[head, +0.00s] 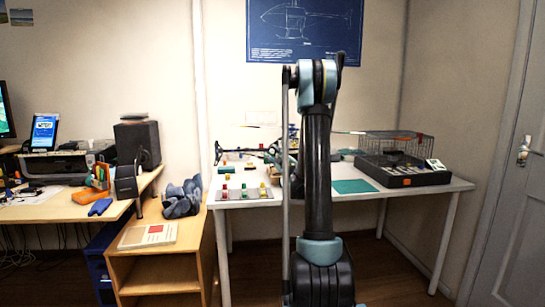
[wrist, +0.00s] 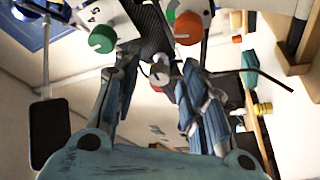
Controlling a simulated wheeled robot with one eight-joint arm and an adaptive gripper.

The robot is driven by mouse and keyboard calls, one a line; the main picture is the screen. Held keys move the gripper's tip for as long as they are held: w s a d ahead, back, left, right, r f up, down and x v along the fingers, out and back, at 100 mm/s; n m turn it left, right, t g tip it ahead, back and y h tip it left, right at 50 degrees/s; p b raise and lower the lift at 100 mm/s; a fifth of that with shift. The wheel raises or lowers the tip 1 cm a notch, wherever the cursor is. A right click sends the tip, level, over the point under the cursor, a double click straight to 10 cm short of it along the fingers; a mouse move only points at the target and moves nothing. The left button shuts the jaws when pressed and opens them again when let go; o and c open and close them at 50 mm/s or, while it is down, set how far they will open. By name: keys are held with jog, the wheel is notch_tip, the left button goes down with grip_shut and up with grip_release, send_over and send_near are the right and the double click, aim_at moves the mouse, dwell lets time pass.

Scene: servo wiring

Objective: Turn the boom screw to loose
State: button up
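In the wrist view a small grey-white knob with a red mark (wrist: 159,76), which looks like the boom screw, sits at the end of a dark carbon-look boom (wrist: 150,32). My gripper (wrist: 156,70) is open, with one finger on each side of this knob and a visible gap to it. How far the knob lies beyond the fingertips I cannot tell. A green knob (wrist: 102,39) is at upper left and an orange knob (wrist: 188,28) at upper right, both on pale housings. In the head view my arm hides the gripper and the knob.
The white table (head: 240,201) holds a board with coloured pegs (head: 245,191) at left, a green mat (head: 353,186) and a black tray with a wire cage (head: 405,172) at right. In the wrist view a thin dark rod (wrist: 262,75) runs right of the fingers.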

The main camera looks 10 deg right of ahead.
jog(key=shift+a, duration=0.1)
grip_shut()
jog(key=shift+m+t+h, duration=0.3)
jog(key=shift+m+t, duration=0.1)
jog(key=shift+m, duration=0.7)
grip_release()
